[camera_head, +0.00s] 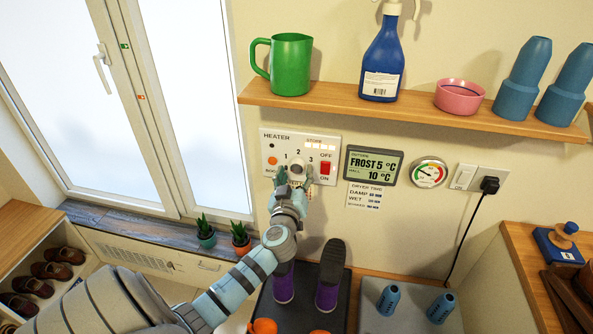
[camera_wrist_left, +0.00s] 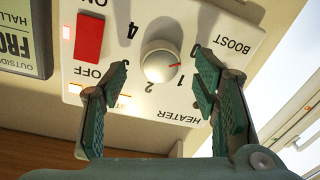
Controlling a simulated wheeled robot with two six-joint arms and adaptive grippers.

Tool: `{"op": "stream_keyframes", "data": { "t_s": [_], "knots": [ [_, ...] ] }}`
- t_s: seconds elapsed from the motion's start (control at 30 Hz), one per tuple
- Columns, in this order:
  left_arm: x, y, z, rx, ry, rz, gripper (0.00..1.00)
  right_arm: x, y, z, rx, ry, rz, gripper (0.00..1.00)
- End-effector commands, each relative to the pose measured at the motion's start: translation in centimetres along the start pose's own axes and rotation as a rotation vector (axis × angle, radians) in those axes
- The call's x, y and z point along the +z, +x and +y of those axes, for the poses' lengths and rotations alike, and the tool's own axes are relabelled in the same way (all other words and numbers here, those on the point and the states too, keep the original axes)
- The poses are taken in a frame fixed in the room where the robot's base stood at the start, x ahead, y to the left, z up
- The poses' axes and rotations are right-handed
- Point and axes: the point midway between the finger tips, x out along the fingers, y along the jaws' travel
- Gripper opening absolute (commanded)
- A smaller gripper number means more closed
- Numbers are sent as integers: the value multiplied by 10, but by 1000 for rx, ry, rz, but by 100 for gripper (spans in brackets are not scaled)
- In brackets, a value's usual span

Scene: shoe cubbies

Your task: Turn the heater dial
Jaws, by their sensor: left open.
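The white heater panel (camera_head: 272,138) is on the wall below the shelf. Its round white dial (camera_wrist_left: 158,62) has a red mark that points between 0 and 1 in the left wrist view, where the panel appears upside down. My left gripper (camera_head: 294,178) is at the panel, in front of the lower dial area. In the left wrist view my left gripper (camera_wrist_left: 160,76) is open, its green fingers on both sides of the dial with gaps. A red switch (camera_head: 325,168) sits right of the dial. My right gripper is out of view.
A shelf (camera_head: 330,100) above holds a green mug (camera_head: 291,65), a blue spray bottle (camera_head: 382,60) and a pink bowl (camera_head: 460,96). A display (camera_head: 373,166) and a gauge (camera_head: 429,174) are right of the panel. Small potted plants (camera_head: 240,238) stand below left.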

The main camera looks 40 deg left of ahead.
Motion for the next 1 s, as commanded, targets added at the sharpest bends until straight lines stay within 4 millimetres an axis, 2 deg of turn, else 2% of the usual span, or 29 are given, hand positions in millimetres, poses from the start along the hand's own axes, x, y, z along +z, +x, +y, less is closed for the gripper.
{"op": "stream_keyframes", "data": {
  "t_s": [0.13,0.4,0.7,1.0],
  "knots": [
    [1,14,0,-1,1,-1,55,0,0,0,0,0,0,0],
    [1,16,0,0,0,-1,55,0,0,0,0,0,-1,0],
    [1,16,0,0,1,-2,7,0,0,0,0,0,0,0],
    [2,16,0,1,26,0,7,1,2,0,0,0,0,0]
  ]
}}
